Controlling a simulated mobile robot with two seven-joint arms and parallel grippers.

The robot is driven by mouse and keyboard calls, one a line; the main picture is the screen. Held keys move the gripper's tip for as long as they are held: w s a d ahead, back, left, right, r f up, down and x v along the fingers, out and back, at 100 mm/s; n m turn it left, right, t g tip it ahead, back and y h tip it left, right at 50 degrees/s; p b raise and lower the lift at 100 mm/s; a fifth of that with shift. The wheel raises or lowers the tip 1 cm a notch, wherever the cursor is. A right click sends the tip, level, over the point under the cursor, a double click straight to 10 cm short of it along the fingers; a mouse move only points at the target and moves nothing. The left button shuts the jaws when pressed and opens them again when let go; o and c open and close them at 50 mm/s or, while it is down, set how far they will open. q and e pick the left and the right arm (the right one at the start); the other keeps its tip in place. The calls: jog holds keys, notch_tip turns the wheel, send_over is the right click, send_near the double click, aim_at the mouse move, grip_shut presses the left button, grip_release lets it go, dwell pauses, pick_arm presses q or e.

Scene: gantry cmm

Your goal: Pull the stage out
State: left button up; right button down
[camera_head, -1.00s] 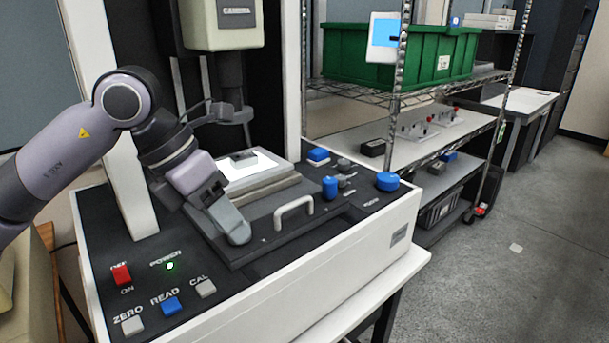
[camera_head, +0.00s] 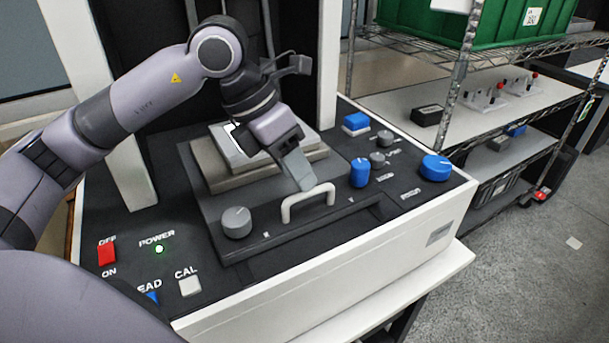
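The stage is a dark grey flat plate (camera_head: 200,188) on the machine's black top, carrying a stepped grey block (camera_head: 205,170). A white arched handle (camera_head: 318,196) stands at its front edge. My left gripper (camera_head: 304,184) points down at the handle, its visible fingertip just behind or against the bar. I cannot tell whether it touches. Only one finger shows clearly, so its opening is hidden. My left arm covers part of the block. My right gripper is not in view.
A grey knob (camera_head: 236,222) sits left of the handle. Blue knobs (camera_head: 360,172) (camera_head: 436,167) are at the right. A red switch (camera_head: 107,253) and a CAL button (camera_head: 190,286) are at front left. A wire shelf (camera_head: 400,40) with a green bin (camera_head: 515,22) stands at right.

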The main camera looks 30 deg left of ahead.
pick_arm(q)
jog(key=shift+x, duration=1.5)
grip_shut()
